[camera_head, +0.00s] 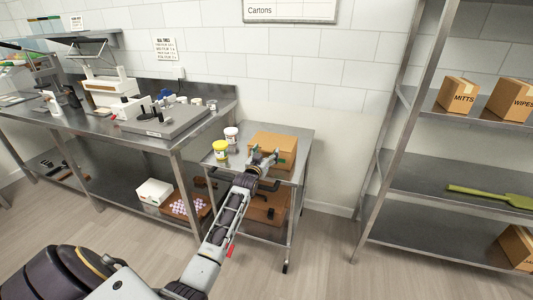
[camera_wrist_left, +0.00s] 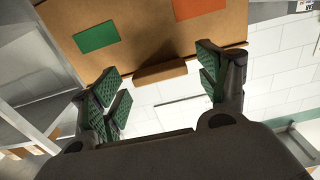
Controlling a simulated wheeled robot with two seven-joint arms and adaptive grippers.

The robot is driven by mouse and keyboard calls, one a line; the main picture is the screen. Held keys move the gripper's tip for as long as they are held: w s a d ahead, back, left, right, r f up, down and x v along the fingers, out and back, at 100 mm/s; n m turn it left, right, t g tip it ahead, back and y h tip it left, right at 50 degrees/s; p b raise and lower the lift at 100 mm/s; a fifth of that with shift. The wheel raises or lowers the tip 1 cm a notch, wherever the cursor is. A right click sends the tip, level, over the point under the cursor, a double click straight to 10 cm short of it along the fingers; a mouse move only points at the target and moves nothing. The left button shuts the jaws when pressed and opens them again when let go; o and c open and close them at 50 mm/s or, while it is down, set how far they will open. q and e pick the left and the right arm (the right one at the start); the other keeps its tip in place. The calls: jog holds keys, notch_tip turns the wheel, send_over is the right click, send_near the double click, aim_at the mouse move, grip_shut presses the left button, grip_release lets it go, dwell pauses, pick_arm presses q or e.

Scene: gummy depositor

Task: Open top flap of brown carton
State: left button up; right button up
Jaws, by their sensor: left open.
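The brown carton (camera_head: 275,143) sits on the small metal cart beside the long bench. In the left wrist view the carton (camera_wrist_left: 140,35) fills the upper part, with a green patch and an orange patch on its face and a small brown tab (camera_wrist_left: 160,73) at its edge. My left gripper (camera_head: 263,158) is at the carton's near side in the head view. In the wrist view its green-padded fingers (camera_wrist_left: 160,88) are apart, on either side of the tab, with nothing held. I cannot tell whether they touch the carton. My right gripper is not in view.
A yellow jar (camera_head: 220,150) and a white jar (camera_head: 231,135) stand left of the carton on the cart (camera_head: 302,140). A metal shelf rack (camera_head: 400,170) with MITTS (camera_head: 457,95) and WIPES (camera_head: 512,99) cartons stands at right. The floor between is clear.

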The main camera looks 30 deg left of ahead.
pick_arm(q)
jog(key=shift+w+a, duration=0.1)
jog(key=shift+w, duration=0.25)
jog(key=c, duration=1.4)
jog(key=shift+c, duration=0.3)
jog(key=shift+r, duration=0.15)
jog(key=shift+r, duration=0.1)
